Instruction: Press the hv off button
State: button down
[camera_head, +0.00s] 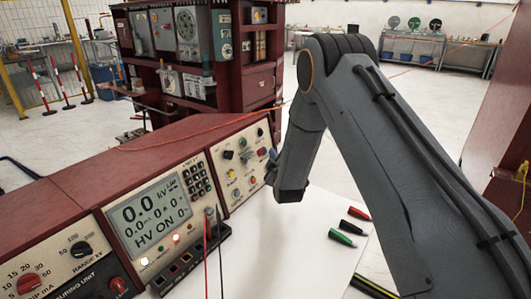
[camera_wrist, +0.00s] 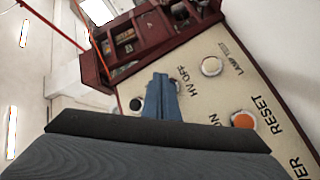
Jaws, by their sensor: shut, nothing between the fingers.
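The control panel (camera_head: 236,172) with several small buttons and knobs stands at the centre of the head view, and it fills the right of the wrist view (camera_wrist: 225,95). The "HV OFF" label (camera_wrist: 184,80) reads beside my fingers in the wrist view. The button at that label is mostly or wholly hidden behind my fingers. My gripper (camera_wrist: 161,80) is shut and empty, its blue fingers pointing at the panel close to the label. In the head view my gripper (camera_head: 271,158) is at the panel's right edge. I cannot tell whether it touches.
A whitish button (camera_wrist: 211,66) by "LAMP TEST" and an orange one (camera_wrist: 243,119) by "RESET" are nearby. The display (camera_head: 150,213) reads 0.0 kV and HV ON. Red and black leads (camera_head: 207,240) stand before the console. Green, black and red plugs (camera_head: 350,227) lie on the white table.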

jog(key=shift+a, duration=0.1)
dwell(0.5)
jog(key=shift+w+a+f+b, duration=0.1)
jog(key=shift+w+a+b, duration=0.1)
jog(key=shift+a+b, duration=0.1)
jog(key=shift+w+a+b, duration=0.25)
jog(key=shift+a+b, duration=0.05)
jog(key=shift+a, duration=0.05)
dwell(0.8)
dwell(0.4)
jog(key=shift+s+d+p, duration=0.4)
jog(key=shift+s+d, duration=0.1)
jog(key=shift+d, duration=0.2)
jog(key=shift+d, duration=0.1)
jog(key=shift+s+d+r+p, duration=0.25)
jog(key=shift+s+d+p, duration=0.15)
jog(key=shift+d, duration=0.25)
jog(key=shift+s+d+r+p, duration=0.2)
jog(key=shift+s+d+p, duration=0.1)
jog(key=shift+s+d, duration=0.25)
jog(key=shift+s+d+r+p, duration=0.25)
jog(key=shift+s+d+p, duration=0.1)
jog(key=shift+d, duration=0.4)
